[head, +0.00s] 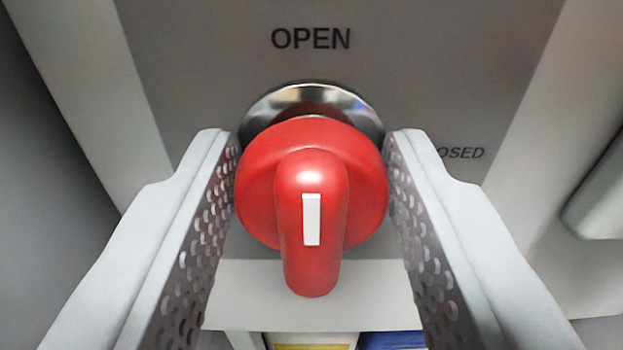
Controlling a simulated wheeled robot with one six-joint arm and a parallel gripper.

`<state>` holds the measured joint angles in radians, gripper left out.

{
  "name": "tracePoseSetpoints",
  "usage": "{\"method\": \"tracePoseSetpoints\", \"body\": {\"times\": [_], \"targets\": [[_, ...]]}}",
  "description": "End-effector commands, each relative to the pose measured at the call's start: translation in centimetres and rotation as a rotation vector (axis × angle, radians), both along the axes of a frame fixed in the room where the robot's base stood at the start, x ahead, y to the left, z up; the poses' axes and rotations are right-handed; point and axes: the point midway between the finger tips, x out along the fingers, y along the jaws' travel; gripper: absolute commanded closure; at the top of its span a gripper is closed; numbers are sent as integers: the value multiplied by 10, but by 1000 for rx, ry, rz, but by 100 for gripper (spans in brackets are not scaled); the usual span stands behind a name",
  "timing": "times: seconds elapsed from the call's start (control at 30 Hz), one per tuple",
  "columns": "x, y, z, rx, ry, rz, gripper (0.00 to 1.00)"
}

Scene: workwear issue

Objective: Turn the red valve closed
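The red valve (311,262) is a round knob with a raised grip bar, in the middle of the head view. A white mark (311,219) on the bar runs straight up and down, in line with the word OPEN (311,38) above. Part of the word CLOSED (463,153) shows to the right; my right finger hides its start. A chrome collar (347,98) sits behind the knob. My gripper (312,160) has one finger on each side of the knob, and both appear to touch its rim.
The valve is on a grey panel (200,50) with a pale surround. A pale rounded part (600,195) stands out at the right edge. Below are a pale ledge (375,300) and partly hidden white, yellow and blue items (392,340).

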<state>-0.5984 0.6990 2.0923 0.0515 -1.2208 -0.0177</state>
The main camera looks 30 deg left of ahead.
Motion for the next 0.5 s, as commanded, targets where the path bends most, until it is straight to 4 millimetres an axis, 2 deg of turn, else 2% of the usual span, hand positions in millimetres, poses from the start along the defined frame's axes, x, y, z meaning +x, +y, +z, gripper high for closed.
{"method": "tracePoseSetpoints", "body": {"times": [0.27,0.5], "targets": [[0,0,0,23,14,0,83],[0,-1,0,124,76,0,83]]}}
